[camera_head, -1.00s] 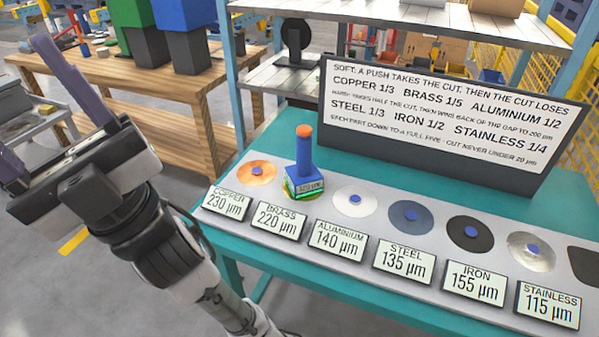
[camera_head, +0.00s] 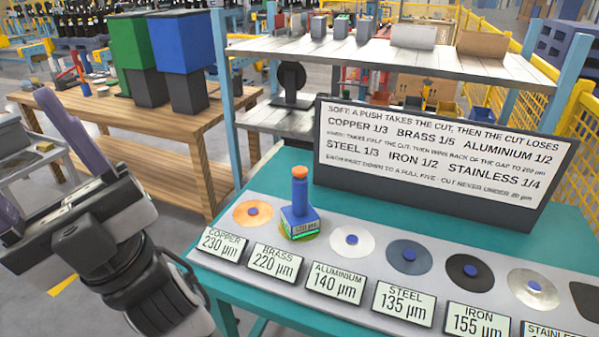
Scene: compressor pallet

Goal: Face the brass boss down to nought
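The brass boss is mostly hidden under a blue tool (camera_head: 300,205) with an orange top; only a gold-coloured rim (camera_head: 284,233) shows. The tool stands upright and has a small lit green display (camera_head: 305,228), too small to read surely. The brass card (camera_head: 274,262) in front reads 220 µm. A dark sign (camera_head: 440,150) behind says a push takes the cut, then the cut loses 1/5 for brass; parts go down to a full five, cut never under 20 µm. My gripper (camera_head: 30,150) is at the far left, fingers spread and empty, well away from the tool.
Discs of copper (camera_head: 253,213), aluminium (camera_head: 351,240), steel (camera_head: 409,257), iron (camera_head: 469,272) and stainless (camera_head: 532,288) share the grey strip, each with a blue centre. The teal table (camera_head: 262,172) has bare room left of the sign. A wooden bench (camera_head: 150,135) stands behind left.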

